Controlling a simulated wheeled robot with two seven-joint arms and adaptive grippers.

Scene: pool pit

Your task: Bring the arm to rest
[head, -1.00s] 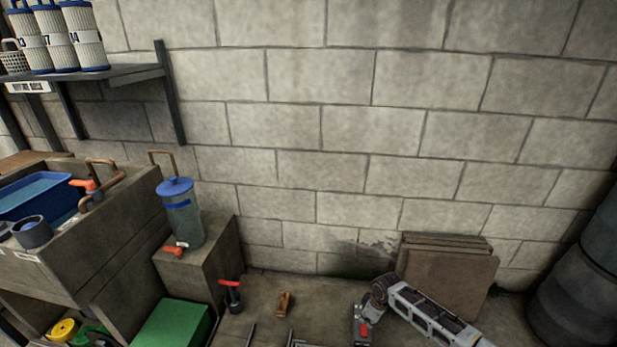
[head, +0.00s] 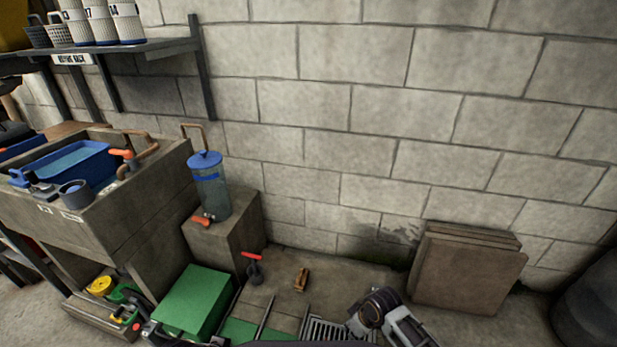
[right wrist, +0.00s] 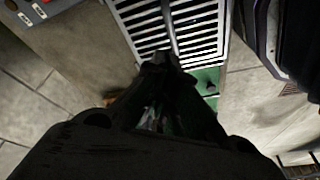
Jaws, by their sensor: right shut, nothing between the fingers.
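My right arm (head: 400,325) shows at the bottom of the head view, right of centre, with a dark joint and a pale link. Its gripper cannot be made out clearly there. In the right wrist view my right gripper (right wrist: 160,60) is shut, with its dark fingertips together and nothing between them. The fingertips show against a slotted floor grate. My left gripper is not in view.
The floor grate (head: 340,329) lies beside my right arm. Brown slabs (head: 465,270) lean on the wall to the right. A green box (head: 192,300), a red-handled tool (head: 254,268) and a small wooden block (head: 301,280) are left of the arm. A concrete sink (head: 110,215) stands far left.

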